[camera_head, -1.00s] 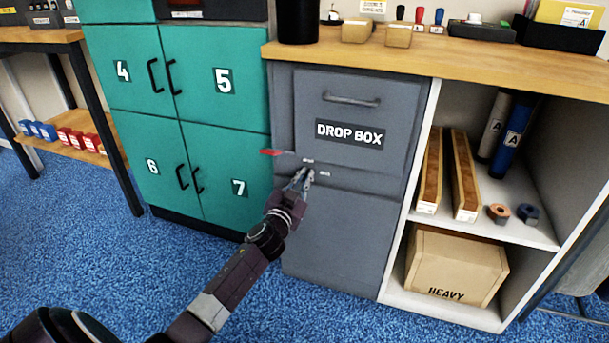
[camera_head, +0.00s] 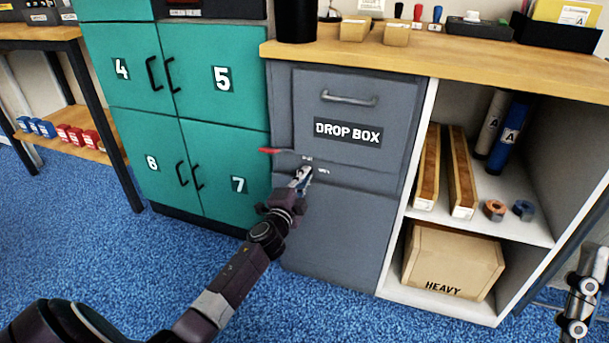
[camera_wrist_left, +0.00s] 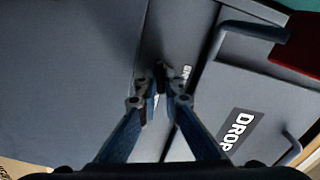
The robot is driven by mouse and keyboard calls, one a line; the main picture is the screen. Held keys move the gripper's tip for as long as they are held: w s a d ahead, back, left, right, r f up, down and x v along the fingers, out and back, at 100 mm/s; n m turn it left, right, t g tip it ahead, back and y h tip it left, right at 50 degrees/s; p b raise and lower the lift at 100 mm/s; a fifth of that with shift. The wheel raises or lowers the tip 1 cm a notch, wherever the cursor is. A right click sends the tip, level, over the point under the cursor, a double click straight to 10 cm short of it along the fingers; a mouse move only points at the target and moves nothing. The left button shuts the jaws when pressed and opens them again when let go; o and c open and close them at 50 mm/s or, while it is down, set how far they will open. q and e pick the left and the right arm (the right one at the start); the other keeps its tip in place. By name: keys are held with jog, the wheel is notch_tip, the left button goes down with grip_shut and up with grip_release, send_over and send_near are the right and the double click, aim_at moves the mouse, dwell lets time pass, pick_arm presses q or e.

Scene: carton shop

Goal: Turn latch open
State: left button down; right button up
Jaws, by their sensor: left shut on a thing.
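The grey cabinet marked DROP BOX (camera_head: 398,100) stands in the middle of the head view. My left gripper (camera_head: 303,176) is at the seam below its upper front, beside small white labels. In the left wrist view the two fingertips (camera_wrist_left: 160,82) are closed together on a small dark latch (camera_wrist_left: 160,68), which they mostly hide. A red-ended piece (camera_head: 270,150) sticks out left of the gripper, a little higher. Its red part (camera_wrist_left: 300,42) also shows in the left wrist view.
Green lockers (camera_head: 215,160) with black handles stand close on the left. The drop box has a grey handle (camera_head: 350,99) above its label. The blue floor in front is clear.

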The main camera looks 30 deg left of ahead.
pick_arm(q)
jog(key=shift+d+f+m, duration=0.1)
jog(key=shift+f+m, duration=0.05)
jog(key=shift+m, duration=1.55)
jog(key=c, duration=2.1)
grip_release()
jog(key=v, duration=1.2)
